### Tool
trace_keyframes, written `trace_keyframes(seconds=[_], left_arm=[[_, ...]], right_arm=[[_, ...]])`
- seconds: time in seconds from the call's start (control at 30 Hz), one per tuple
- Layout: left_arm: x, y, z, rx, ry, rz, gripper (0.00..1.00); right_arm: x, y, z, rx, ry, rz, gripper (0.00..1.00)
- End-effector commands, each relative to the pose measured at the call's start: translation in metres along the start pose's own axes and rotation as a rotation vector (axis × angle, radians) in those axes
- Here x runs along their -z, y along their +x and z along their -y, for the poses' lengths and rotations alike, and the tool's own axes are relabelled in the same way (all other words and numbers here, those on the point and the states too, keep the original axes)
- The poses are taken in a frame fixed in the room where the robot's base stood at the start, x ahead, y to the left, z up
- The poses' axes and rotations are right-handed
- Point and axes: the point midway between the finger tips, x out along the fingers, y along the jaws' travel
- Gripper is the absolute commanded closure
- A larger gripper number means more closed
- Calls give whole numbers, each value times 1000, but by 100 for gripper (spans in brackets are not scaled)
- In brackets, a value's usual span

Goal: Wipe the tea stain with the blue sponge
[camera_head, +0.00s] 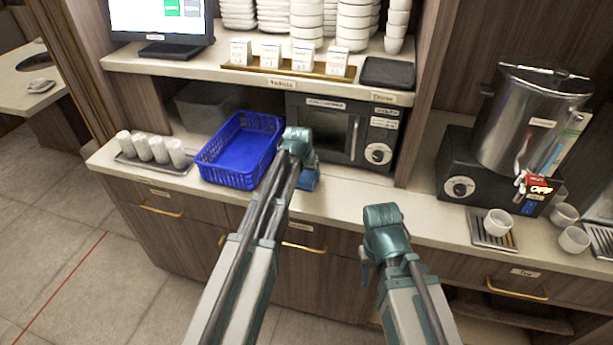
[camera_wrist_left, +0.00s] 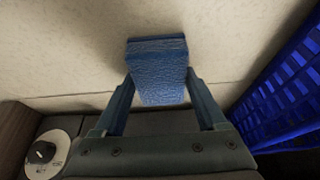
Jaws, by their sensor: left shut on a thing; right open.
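The blue sponge (camera_wrist_left: 158,70) is between the fingers of my left gripper (camera_wrist_left: 160,90), which is shut on it, above the pale counter. In the head view my left gripper (camera_head: 306,180) is over the counter in front of the microwave, and only a bit of blue shows below it. My right gripper (camera_head: 372,262) is open and empty in front of the counter's edge, away from the sponge. I cannot make out a tea stain in either view.
A blue basket (camera_head: 225,178) stands just left of my left gripper. Behind is a microwave (camera_head: 330,130). A tray of rolled white towels (camera_head: 150,148) is at the left. At the right are a steel urn (camera_head: 525,120) and a cup (camera_head: 497,222) on a drip tray (camera_head: 480,240).

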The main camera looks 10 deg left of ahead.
Motion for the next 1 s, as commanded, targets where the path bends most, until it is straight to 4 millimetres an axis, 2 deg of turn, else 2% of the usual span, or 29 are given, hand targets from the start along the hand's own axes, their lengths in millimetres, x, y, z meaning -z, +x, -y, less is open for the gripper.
trace_keyframes(seconds=[0.63,1.0], left_arm=[[22,-54,0,0,0,0,70],[23,-55,0,0,0,0,70]], right_arm=[[-3,-58,-6,0,0,0,50],[-4,-59,-6,0,0,0,50]])
